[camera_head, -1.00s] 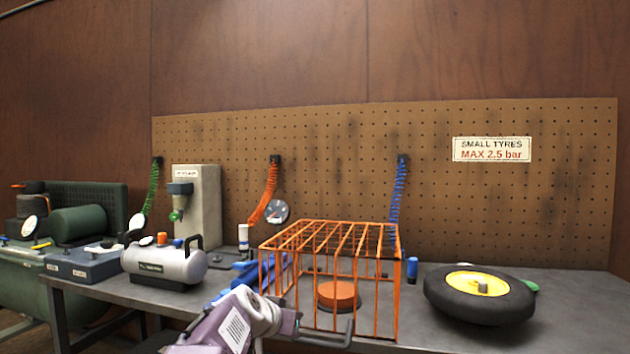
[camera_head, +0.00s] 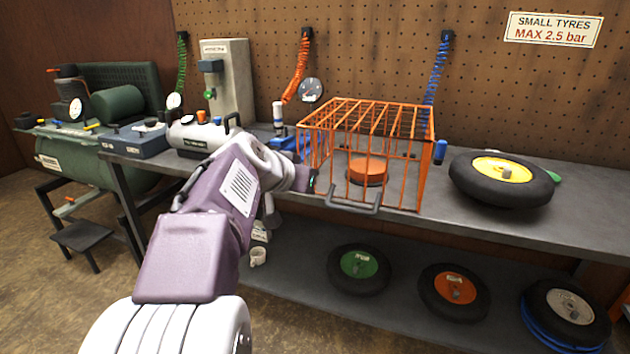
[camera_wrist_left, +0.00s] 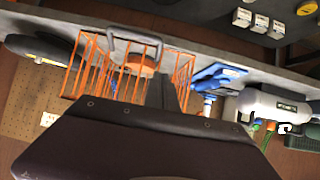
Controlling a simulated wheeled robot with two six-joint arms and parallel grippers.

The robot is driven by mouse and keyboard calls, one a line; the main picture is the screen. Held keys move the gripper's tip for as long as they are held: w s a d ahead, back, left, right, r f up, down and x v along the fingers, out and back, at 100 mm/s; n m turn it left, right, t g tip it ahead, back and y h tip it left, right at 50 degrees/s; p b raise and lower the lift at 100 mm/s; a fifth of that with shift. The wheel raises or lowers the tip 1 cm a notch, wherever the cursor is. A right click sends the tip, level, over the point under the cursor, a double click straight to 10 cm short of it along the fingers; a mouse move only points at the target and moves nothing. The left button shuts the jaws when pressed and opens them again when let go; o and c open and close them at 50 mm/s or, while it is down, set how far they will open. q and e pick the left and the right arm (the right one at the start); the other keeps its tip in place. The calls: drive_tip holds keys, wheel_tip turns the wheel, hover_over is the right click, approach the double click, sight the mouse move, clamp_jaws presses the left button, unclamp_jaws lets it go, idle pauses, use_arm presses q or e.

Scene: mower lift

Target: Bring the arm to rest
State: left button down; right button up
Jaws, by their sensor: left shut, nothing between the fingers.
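My left arm, with lilac and white links, reaches in from the lower left in the head view. Its left gripper (camera_head: 311,182) is shut and empty, at the front left of the orange wire cage (camera_head: 425,165), close to the cage's grey handle (camera_head: 352,207). I cannot tell if it touches the cage. In the left wrist view the dark gripper body fills the lower middle, and the cage (camera_wrist_left: 183,72) with its handle (camera_wrist_left: 137,38) shows beyond it. My right gripper is not in view.
The grey bench (camera_head: 500,220) holds a yellow-hubbed tyre (camera_head: 485,193), a silver air tank (camera_head: 196,137) and a blue box (camera_head: 133,143). An orange round piece (camera_head: 366,172) sits inside the cage.

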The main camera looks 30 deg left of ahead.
use_arm(q)
drive_tip(key=d+f+m+g+h, duration=0.4)
drive_tip(key=d+f+g, duration=0.1)
drive_tip(key=d+f, duration=1.2)
drive_tip(key=s+d+f+n+g+y, duration=0.15)
drive_tip(key=s+f+g, duration=0.35)
drive_tip(key=s+f, duration=1.1)
wheel_tip(320, 180, up, 30)
drive_tip(key=p, duration=2.9)
drive_tip(key=shift+w+a+f, duration=0.2)
drive_tip(key=shift+a, duration=0.05)
